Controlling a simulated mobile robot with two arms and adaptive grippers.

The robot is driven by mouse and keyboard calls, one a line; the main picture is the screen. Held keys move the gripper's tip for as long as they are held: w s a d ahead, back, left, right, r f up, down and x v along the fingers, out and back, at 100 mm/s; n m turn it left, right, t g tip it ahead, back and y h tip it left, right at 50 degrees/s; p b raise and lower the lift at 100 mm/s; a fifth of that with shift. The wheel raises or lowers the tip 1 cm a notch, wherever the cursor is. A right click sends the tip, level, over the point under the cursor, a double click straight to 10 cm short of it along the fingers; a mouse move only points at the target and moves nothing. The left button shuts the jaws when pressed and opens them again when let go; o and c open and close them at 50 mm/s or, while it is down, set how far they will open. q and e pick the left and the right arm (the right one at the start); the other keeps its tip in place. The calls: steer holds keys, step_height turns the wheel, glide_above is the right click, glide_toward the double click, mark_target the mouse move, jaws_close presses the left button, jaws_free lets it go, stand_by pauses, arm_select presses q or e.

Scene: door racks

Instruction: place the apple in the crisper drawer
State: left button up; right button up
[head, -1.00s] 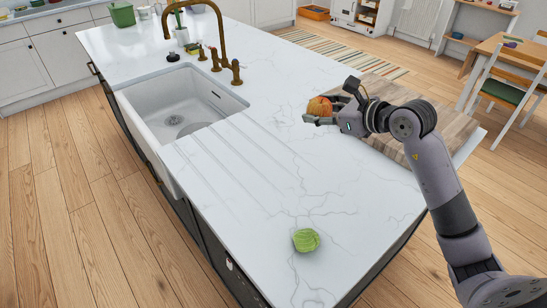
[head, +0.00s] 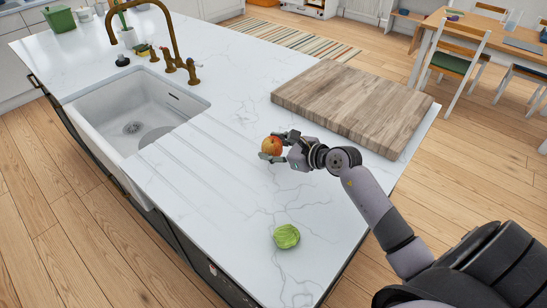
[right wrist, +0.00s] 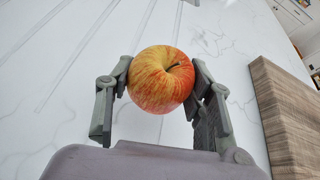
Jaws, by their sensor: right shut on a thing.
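A red and yellow apple (head: 271,146) is held between the fingers of my right gripper (head: 274,148), over the white marble counter left of the cutting board. In the right wrist view the apple (right wrist: 161,79) sits between the two fingertips (right wrist: 161,82), with its stem facing up and to the right. The gripper is shut on it. I cannot tell exactly how high above the counter it is. My left gripper is not in view. No crisper drawer shows in these frames.
A wooden cutting board (head: 350,103) lies on the counter behind the gripper. A green cabbage (head: 286,236) lies nearer the front edge. The sink (head: 134,118) and brass tap (head: 172,50) are at the left. A dining table (head: 480,45) and chairs stand beyond, at the right.

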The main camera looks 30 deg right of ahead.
mark_target(274, 166)
steer(key=shift+f, duration=2.25)
steer(key=o, duration=0.7)
steer(key=shift+f, duration=0.15)
steer(key=o, duration=0.5)
